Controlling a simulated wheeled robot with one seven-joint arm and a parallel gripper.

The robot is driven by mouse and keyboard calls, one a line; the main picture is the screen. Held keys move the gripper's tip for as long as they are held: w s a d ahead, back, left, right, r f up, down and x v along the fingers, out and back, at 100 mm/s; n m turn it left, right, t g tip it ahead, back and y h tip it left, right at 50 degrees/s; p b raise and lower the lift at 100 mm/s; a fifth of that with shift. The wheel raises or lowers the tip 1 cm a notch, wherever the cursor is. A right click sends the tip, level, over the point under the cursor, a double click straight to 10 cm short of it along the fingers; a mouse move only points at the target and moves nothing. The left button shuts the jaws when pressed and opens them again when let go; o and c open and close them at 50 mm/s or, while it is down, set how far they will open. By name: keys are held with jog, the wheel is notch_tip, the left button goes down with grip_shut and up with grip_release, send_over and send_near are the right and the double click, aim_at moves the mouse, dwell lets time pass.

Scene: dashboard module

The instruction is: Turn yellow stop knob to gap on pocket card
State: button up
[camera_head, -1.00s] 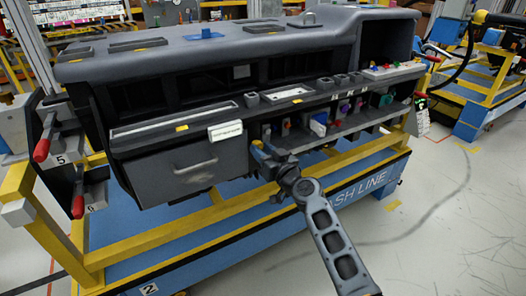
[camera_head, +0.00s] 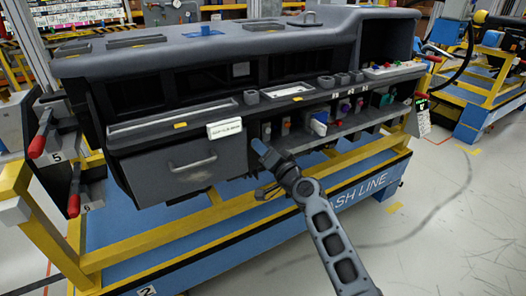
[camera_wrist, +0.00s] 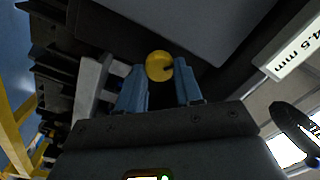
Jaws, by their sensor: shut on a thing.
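The yellow stop knob (camera_wrist: 159,66) shows in the wrist view as a round disc with a dark notch on its right side. My gripper (camera_head: 262,150) has its two blue fingers on either side of the knob and is shut on it. In the head view my fingers and wrist hide the knob, just right of the grey drawer. The white pocket card (camera_head: 225,128) hangs at the drawer's upper right corner, its text too small to read there. In the wrist view a white card (camera_wrist: 292,45) shows "4.5 mm", partly cut off.
The grey drawer (camera_head: 187,172) with its handle is left of my gripper. A shelf with several small coloured parts (camera_head: 330,120) is to the right. Red-handled levers (camera_head: 37,146) stand at the far left. A yellow and blue stand (camera_head: 205,212) runs below.

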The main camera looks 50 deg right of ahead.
jog(key=shift+m, duration=1.6)
jog(key=o, duration=1)
jog(key=shift+v, duration=3.95)
jog(key=shift+f, duration=0.1)
